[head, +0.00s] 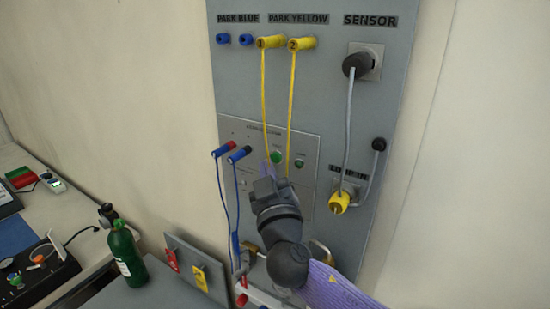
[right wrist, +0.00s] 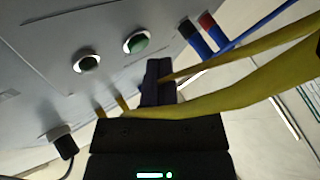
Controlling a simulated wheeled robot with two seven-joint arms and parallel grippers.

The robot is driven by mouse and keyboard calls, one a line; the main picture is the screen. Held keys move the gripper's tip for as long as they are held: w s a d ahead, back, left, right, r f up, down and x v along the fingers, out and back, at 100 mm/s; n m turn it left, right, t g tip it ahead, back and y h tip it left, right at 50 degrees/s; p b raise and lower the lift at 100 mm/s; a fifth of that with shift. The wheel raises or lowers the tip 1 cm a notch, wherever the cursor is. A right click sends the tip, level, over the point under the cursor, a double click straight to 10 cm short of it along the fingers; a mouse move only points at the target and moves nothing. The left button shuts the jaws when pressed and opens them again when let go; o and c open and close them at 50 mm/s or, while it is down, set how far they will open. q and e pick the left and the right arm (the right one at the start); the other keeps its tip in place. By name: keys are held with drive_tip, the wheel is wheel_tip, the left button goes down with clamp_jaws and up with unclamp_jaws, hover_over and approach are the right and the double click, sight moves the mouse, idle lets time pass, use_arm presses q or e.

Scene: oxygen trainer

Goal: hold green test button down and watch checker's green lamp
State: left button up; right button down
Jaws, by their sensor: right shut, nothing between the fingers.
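The checker panel (head: 310,130) is set in the grey wall board. Its brighter green button (head: 277,156) sits just beyond my right gripper; it also shows in the right wrist view (right wrist: 136,42). A smaller, dark green round lamp (head: 299,163) is to its right and also shows in the right wrist view (right wrist: 87,62); it looks unlit. My right gripper (head: 270,172) is shut and empty, its fingertips (right wrist: 157,66) close to the green button but apart from it in the wrist view. My left gripper is not in view.
Yellow leads (head: 264,90) hang from the parking sockets and pass close to my right gripper. Blue-sleeved plugs (head: 225,150) are in the checker's left side. A sensor plug (head: 355,66) and yellow plug (head: 339,202) are at right. A green bottle (head: 126,254) stands lower left.

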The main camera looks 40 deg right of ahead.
drive_tip(key=shift+w+d, duration=0.2)
drive_tip(key=shift+d, duration=0.2)
drive_tip(key=shift+w+d+b, duration=0.1)
drive_tip(key=shift+d+b, duration=0.2)
drive_tip(key=shift+d, duration=0.05)
idle(0.7)
idle(0.9)
drive_tip(key=shift+s+a, duration=0.3)
drive_tip(key=shift+a, duration=0.45)
drive_tip(key=a, duration=0.1)
drive_tip(key=s+a, duration=0.1)
drive_tip(key=a, duration=0.1)
drive_tip(key=s+a, duration=0.1)
drive_tip(key=shift+a, duration=0.3)
